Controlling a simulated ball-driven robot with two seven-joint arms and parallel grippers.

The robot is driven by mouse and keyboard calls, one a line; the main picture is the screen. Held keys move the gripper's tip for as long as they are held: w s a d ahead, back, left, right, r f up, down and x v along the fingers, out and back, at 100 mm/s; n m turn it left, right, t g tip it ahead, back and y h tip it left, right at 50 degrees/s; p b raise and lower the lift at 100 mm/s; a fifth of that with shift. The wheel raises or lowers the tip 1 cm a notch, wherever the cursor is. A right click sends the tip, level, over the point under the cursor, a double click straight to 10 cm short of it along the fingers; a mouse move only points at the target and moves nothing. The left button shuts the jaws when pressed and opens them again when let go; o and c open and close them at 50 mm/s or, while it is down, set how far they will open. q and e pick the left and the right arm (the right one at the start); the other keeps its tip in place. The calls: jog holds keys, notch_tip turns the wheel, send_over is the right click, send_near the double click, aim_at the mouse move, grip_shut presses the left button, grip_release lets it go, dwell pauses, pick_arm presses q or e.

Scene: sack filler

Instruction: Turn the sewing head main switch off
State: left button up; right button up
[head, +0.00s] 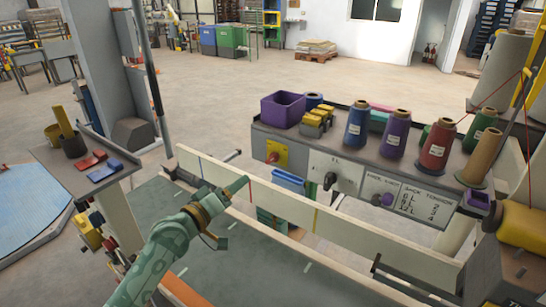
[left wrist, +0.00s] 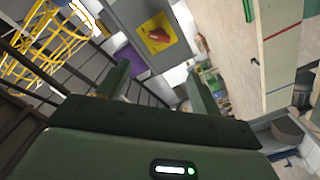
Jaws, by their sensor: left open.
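The main switch, a red handle on a yellow plate (head: 276,155), is at the left end of the grey panel's front. The red handle looks tilted in the head view. It also shows in the left wrist view (left wrist: 158,34), ahead of and between the fingers. My left gripper (head: 240,185) is in front of the panel, below and left of the switch, apart from it. In the left wrist view its two fingers (left wrist: 160,78) are spread with nothing between them. My right gripper is not in view.
A black knob (head: 330,181) and a purple knob (head: 386,199) sit right of the switch. Thread cones, including a blue one (head: 357,125), and a purple bin (head: 283,109) stand on top. A long pale rail (head: 300,210) runs below the panel.

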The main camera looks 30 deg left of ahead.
pick_arm(q)
send_near(268, 160)
jog(key=w, duration=0.2)
jog(key=w+d+b, duration=0.1)
jog(key=w, duration=0.2)
jog(key=w+b, duration=0.1)
jog(key=w, duration=0.2)
jog(key=shift+w+d, duration=0.15)
jog(key=shift+d, duration=0.05)
jog(key=shift+w+d+r, duration=0.1)
jog(key=shift+w, duration=0.45)
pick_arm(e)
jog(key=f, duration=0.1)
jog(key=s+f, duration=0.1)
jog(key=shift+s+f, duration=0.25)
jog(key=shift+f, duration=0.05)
pick_arm(q)
jog(key=c, duration=1)
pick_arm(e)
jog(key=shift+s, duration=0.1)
